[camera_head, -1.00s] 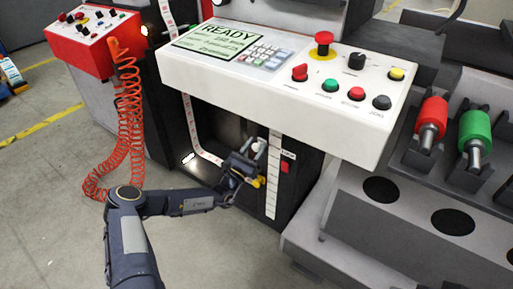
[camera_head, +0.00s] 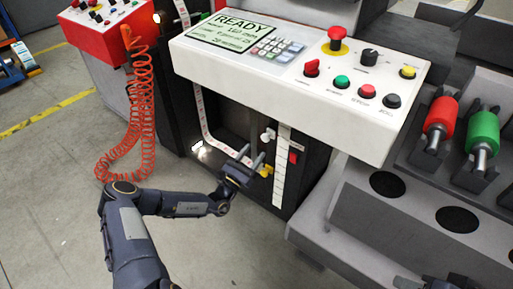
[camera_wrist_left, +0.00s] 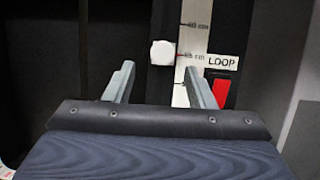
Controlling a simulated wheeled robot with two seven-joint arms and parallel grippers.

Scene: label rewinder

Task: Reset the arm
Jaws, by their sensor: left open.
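My left gripper (camera_head: 252,157) is open and empty, in front of the lower front of the machine. In the left wrist view its two fingers (camera_wrist_left: 159,66) point at a white knob (camera_wrist_left: 162,52), which shows between and just beyond the tips, apart from them. The white knob also shows in the head view (camera_head: 267,135), beside a vertical white scale strip (camera_head: 279,170). A yellow part (camera_head: 265,171) sits lower, close by the gripper. Which of these belongs to the arm named in the task, I cannot tell.
A white control panel (camera_head: 300,90) with a READY screen (camera_head: 232,32) overhangs the gripper. A LOOP label (camera_wrist_left: 222,62) and red switch (camera_wrist_left: 221,92) sit right of the scale. A coiled orange hose (camera_head: 140,120) hangs left. A dark part at the lower right edge is unclear.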

